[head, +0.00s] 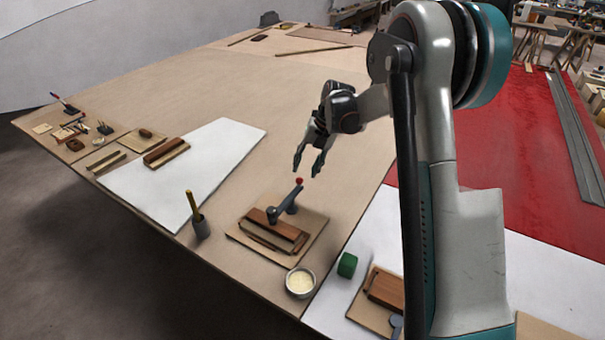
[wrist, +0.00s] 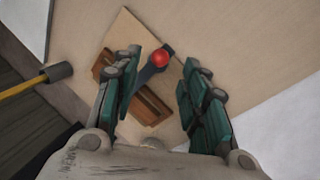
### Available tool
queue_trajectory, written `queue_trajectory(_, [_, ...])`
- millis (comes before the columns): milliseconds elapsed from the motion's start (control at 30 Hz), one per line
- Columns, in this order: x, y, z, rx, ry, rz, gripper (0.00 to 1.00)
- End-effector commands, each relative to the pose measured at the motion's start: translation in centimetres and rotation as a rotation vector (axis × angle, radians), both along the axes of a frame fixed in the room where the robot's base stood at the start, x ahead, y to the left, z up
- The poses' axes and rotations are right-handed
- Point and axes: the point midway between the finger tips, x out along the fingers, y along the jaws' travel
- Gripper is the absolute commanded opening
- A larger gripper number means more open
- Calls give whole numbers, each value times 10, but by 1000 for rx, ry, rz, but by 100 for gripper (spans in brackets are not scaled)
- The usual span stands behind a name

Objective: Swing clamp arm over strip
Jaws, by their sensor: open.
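The grey clamp arm (head: 286,202) stands on a small board (head: 312,222) with a red ball knob (head: 299,181) at its far end. Its near end meets the brown wooden strip block (head: 277,226); I cannot tell whether it touches the strip. My gripper (head: 307,172) is open and empty, pointing down just above the red knob, apart from it. In the wrist view the red knob (wrist: 159,58) shows between my two green-padded fingers (wrist: 160,72). The wooden strip (wrist: 150,108) is partly hidden behind the left finger.
A bowl (head: 300,282) and a green block (head: 347,265) are in front. Another fixture (head: 385,287) is at lower right.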

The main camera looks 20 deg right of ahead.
Motion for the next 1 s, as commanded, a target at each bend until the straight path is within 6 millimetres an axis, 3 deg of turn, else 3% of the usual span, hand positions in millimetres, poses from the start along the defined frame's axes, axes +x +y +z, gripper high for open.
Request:
queue_trajectory(200, [-5, -13, 41, 0, 0, 0, 40])
queue_trajectory(400, [-8, -19, 61, 0, -1, 0, 40])
queue_trajectory(1000, [-9, -20, 66, 0, 0, -6, 40])
